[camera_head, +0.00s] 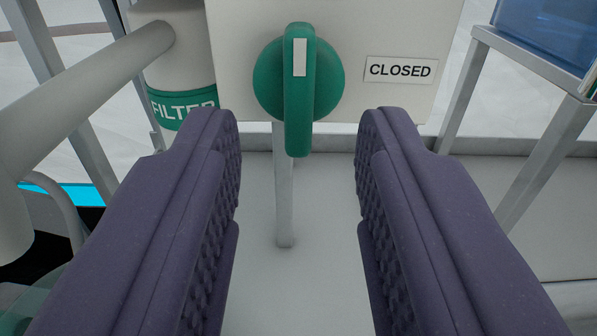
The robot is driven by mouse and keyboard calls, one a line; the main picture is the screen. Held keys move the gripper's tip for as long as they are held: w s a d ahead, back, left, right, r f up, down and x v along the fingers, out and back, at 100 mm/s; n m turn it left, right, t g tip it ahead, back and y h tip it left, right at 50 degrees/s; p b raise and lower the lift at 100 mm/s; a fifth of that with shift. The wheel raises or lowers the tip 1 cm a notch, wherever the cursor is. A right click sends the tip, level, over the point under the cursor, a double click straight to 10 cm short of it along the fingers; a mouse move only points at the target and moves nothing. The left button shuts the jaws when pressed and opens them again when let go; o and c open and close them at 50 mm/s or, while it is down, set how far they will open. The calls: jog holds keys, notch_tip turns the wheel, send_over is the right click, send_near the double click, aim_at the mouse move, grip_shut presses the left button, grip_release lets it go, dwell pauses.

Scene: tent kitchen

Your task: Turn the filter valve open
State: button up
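The filter valve is a green round knob (268,80) with a long green handle bar (299,110) across it. The bar stands upright, with a white mark near its top end. It is mounted on a pale panel (400,30), and a label reading CLOSED (401,70) sits to its right. My gripper (299,130) is open, with its two purple padded fingers spread wide. The fingertips lie left and right of the bar's lower end and show clear gaps to it. Nothing is between the pads.
A white canister (185,75) with a green FILTER band stands left of the panel, and a thick pale pipe (90,95) runs to it. A metal post (284,190) is below the valve. A metal frame (560,130) with a blue container (550,28) is at the right.

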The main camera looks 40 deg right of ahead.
jog(key=v, duration=0.4)
jog(key=shift+s+a+p, duration=0.25)
jog(key=shift+s+p, duration=0.1)
jog(key=shift+p, duration=0.05)
